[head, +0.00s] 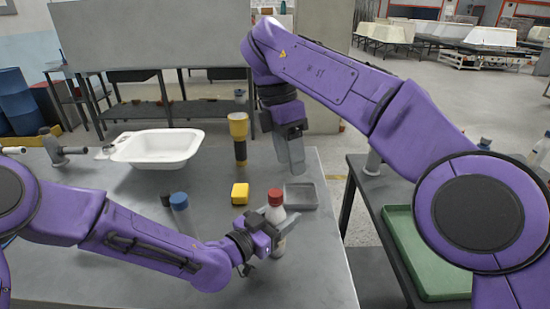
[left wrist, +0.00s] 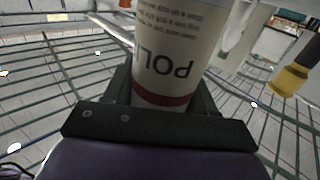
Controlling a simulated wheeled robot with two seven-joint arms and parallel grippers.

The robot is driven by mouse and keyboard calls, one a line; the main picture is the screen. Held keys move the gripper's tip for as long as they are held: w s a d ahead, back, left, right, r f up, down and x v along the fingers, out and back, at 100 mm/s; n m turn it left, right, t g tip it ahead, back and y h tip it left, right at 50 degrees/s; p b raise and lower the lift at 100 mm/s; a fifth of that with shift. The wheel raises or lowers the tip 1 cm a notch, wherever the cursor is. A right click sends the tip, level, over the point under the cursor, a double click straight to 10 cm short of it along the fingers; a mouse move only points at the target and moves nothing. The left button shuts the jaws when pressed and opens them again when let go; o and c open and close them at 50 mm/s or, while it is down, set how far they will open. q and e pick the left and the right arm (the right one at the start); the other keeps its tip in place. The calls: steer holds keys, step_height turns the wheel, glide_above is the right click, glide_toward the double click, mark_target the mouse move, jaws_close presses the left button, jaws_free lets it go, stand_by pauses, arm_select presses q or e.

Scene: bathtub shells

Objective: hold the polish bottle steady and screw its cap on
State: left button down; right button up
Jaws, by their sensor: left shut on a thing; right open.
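The polish bottle (head: 276,216) stands upright on the table, with a white body and a red cap (head: 276,197) at its top. How tightly the cap sits cannot be told. My left gripper (head: 277,225) is shut around the bottle's body below the cap. In the left wrist view the bottle (left wrist: 175,55) fills the space between the fingers, its dark "POL" lettering upside down above a red band. My right gripper (head: 291,158) is open and empty, pointing down, above and behind the bottle.
A yellow block (head: 240,193) and a shallow grey tray (head: 301,196) lie near the bottle. A green tray (head: 425,255) is on the right table.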

steer(key=n, duration=0.7)
steer(key=a+n+y, duration=0.1)
steer(key=n, duration=0.7)
steer(key=a+n, duration=0.1)
steer(key=n, duration=0.6)
steer(key=shift+s+n+t+y, duration=0.15)
steer(key=shift+n+t+y, duration=0.15)
steer(key=shift+n, duration=0.1)
steer(key=n, duration=0.3)
steer(key=a+n, duration=0.1)
steer(key=n, duration=0.1)
steer(key=shift+w+f, duration=0.2)
steer(key=shift+f, duration=0.05)
steer(key=n, duration=0.3)
steer(key=shift+w+n+t, duration=0.15)
steer(key=shift+n+t, duration=0.15)
